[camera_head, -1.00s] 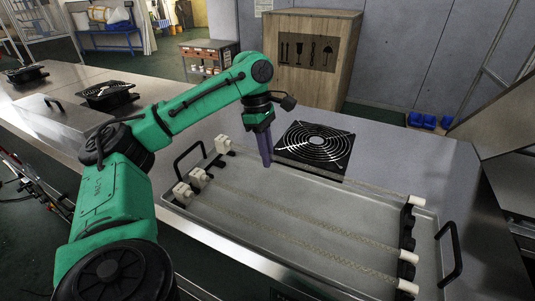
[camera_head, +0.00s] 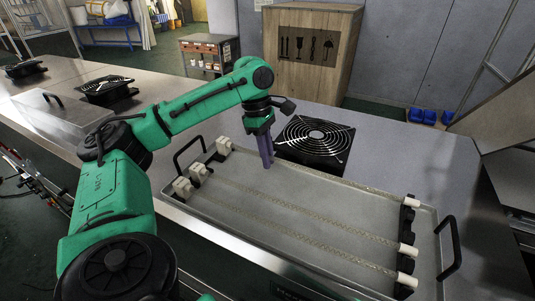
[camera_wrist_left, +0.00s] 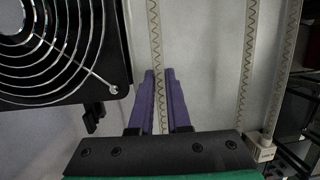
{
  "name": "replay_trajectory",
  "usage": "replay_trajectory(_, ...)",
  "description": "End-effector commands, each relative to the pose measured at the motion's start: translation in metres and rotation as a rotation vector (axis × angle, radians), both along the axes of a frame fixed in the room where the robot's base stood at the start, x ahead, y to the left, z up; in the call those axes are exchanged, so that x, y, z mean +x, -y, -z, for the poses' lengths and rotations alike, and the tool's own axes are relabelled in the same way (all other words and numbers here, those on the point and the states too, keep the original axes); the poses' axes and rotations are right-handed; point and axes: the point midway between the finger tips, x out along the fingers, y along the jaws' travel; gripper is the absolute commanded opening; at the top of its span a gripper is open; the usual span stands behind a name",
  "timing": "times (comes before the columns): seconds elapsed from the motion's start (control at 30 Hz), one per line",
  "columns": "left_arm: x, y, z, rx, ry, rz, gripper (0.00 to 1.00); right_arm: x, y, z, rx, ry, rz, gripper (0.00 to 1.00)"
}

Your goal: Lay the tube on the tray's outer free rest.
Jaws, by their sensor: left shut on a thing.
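The shallow metal tray (camera_head: 320,265) lies on the bench. The tube (camera_head: 350,185) is thin, pale and beaded, with a white block (camera_head: 224,145) at its left end and a white cap (camera_head: 411,202) at its right. It runs along the tray's far side. My left gripper (camera_head: 267,166), with purple fingers pointing down, is shut on it nearer its left end; in the left wrist view the tube (camera_wrist_left: 155,50) passes between the fingers. The cap is at the top of the far black rest (camera_head: 407,218); I cannot tell whether it touches. My right gripper is out of view.
Two similar tubes (camera_head: 300,208) (camera_head: 285,230) lie on the tray's middle and near rests. A black fan (camera_head: 316,140) sits just beyond the tray, close to my gripper. Black handles stand at both tray ends. A wooden crate (camera_head: 330,80) is behind.

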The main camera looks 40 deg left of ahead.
Motion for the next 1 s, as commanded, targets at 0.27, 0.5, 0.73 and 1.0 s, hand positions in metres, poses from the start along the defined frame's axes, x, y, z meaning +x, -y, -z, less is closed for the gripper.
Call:
replay_trajectory(0.27,0.0001,-0.0002,0.0067,0.001,0.0,0.001,0.0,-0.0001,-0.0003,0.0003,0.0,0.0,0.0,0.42)
replay_trajectory(0.5,0.0004,-0.0002,0.0064,0.0,0.001,0.001,0.5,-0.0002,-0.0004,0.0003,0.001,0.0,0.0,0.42)
replay_trajectory(0.73,0.0004,-0.0001,0.0063,0.0,0.001,0.0,0.5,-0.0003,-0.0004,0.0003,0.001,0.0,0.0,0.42)
replay_trajectory(1.0,0.001,-0.0012,0.0021,0.0,0.003,-0.001,0.5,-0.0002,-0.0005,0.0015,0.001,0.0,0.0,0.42)
